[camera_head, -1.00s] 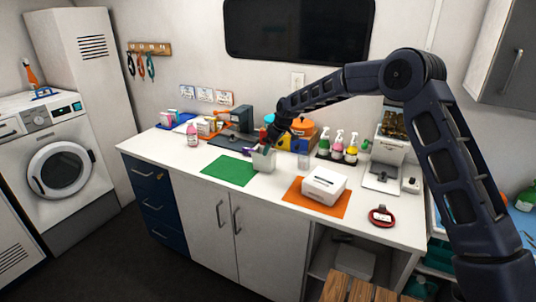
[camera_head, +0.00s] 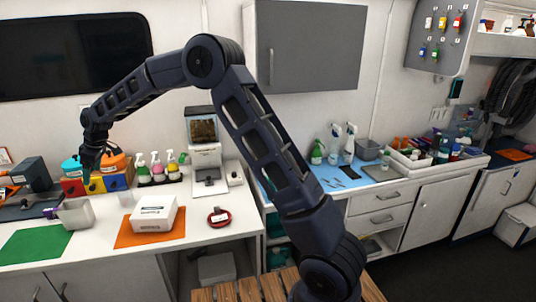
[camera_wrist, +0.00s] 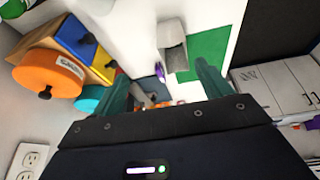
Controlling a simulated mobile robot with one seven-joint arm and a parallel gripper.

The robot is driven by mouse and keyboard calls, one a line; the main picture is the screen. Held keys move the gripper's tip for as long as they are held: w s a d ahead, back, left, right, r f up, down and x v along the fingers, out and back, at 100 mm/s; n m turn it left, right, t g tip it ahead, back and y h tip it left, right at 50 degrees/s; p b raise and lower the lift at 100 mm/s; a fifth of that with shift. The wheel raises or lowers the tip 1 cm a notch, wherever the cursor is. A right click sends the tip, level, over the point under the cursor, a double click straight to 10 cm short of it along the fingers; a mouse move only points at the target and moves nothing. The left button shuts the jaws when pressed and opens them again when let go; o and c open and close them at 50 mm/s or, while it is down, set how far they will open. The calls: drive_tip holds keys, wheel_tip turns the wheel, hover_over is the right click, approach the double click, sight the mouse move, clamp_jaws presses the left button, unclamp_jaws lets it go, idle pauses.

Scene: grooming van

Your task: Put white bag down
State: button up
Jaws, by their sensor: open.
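I see no clear white bag. A white box with a printed label (camera_head: 152,214) sits on an orange mat (camera_head: 176,236) on the counter. A pale open-topped container (camera_head: 77,213) stands beside the green mat (camera_head: 35,245); it also shows in the wrist view (camera_wrist: 173,56). My gripper (camera_head: 88,172) is above the counter, behind the pale container and in front of the coloured drawer block. In the wrist view its teal fingers (camera_wrist: 165,88) are spread apart, with nothing seen held between them.
The coloured drawer block (camera_head: 97,184) bears round jars near my gripper. Pump bottles (camera_head: 157,166), a white machine (camera_head: 205,150) and a red ring-shaped item (camera_head: 219,217) stand to the right. A clear cup (camera_head: 126,199) stands beside the pale container.

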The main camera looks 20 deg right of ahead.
drive_tip(key=d+r+m+t+h, duration=0.15)
drive_tip(key=d+r, duration=0.35)
drive_tip(key=d, duration=0.5)
drive_tip(key=d+r+m, duration=0.2)
drive_tip(key=d+r, duration=0.2)
drive_tip(key=d, duration=0.6)
drive_tip(key=d+r+m+t, duration=0.15)
drive_tip(key=d+r, duration=0.35)
drive_tip(key=d, duration=0.6)
drive_tip(key=s+d+r+m+h, duration=0.1)
drive_tip(key=s+d+m, duration=0.15)
drive_tip(key=d, duration=0.35)
drive_tip(key=s+d+r+m, duration=0.1)
drive_tip(key=s+d, duration=0.3)
drive_tip(key=d, duration=0.3)
drive_tip(key=s+d+r+m+h, duration=0.1)
drive_tip(key=s+d+r+m, duration=0.15)
drive_tip(key=d, duration=0.35)
drive_tip(key=s+d+f+m, duration=0.3)
drive_tip(key=s+d, duration=0.5)
drive_tip(key=s, duration=0.2)
drive_tip(key=s+d+f+m, duration=0.3)
drive_tip(key=s+d, duration=0.6)
drive_tip(key=s, duration=0.1)
drive_tip(key=shift+s+d+f+t+h, duration=0.15)
drive_tip(key=shift+s+f+t+h, duration=0.05)
drive_tip(key=shift+f+t+h, duration=0.2)
